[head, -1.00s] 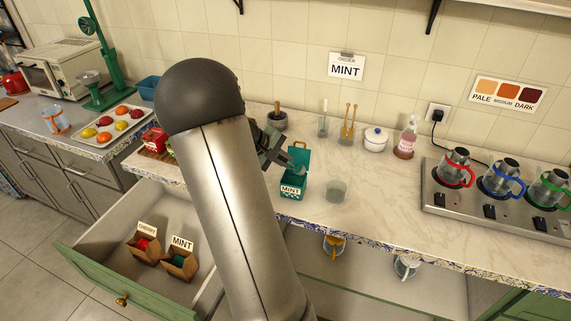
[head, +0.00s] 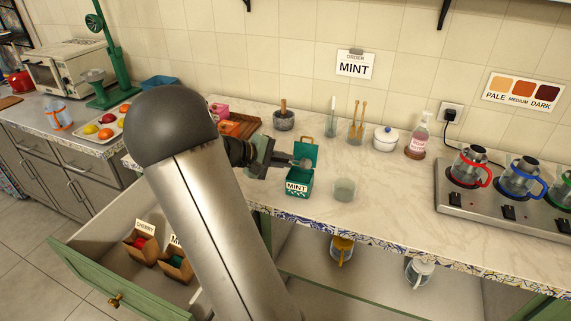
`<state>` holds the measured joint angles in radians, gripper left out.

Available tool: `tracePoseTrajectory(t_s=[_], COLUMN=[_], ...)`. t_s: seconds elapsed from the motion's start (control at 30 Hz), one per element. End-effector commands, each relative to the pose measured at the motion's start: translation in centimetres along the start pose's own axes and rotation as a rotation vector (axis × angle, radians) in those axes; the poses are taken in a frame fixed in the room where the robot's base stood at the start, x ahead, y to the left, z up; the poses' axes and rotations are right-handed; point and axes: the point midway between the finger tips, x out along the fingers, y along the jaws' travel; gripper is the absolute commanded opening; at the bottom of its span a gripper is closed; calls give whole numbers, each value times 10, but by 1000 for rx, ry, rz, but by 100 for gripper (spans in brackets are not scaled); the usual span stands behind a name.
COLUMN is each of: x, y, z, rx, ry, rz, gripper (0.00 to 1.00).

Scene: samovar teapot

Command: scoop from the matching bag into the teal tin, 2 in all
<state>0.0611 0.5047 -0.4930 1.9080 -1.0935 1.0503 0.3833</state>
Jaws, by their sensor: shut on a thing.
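The teal tin (head: 298,186), labelled MINT, stands on the counter with its lid open at the back. My gripper (head: 280,157) is left of the tin and shut on a small grey scoop (head: 303,163). The scoop's bowl is over or just at the tin's opening; its contents are too small to make out. The mint bag (head: 177,265), with green contents, stands in the open drawer, its label partly hidden by my arm. The cherry bag (head: 141,250), with red contents, stands beside it on the left. The wall sign (head: 355,65) reads ORDER MINT.
A glass cup (head: 344,190) stands right of the tin. Behind are a mortar (head: 284,121), a jar with wooden dippers (head: 356,131), a white pot (head: 384,138) and a pump bottle (head: 418,140). A burner unit (head: 508,198) with kettles is at right. The drawer (head: 85,281) is pulled out.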

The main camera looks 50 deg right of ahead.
Motion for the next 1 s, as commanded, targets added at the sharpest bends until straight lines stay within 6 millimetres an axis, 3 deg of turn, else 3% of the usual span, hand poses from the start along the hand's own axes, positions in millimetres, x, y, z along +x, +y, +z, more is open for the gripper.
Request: tracePoseTrajectory(t_s=[0.1, 0.2, 1.0], x=[0, -1, 6], y=[-5, 6, 25], z=[-2, 2, 7], rx=[0, 2, 3], ry=[-4, 2, 84], rz=[26, -18, -307], gripper=[0, 0, 0])
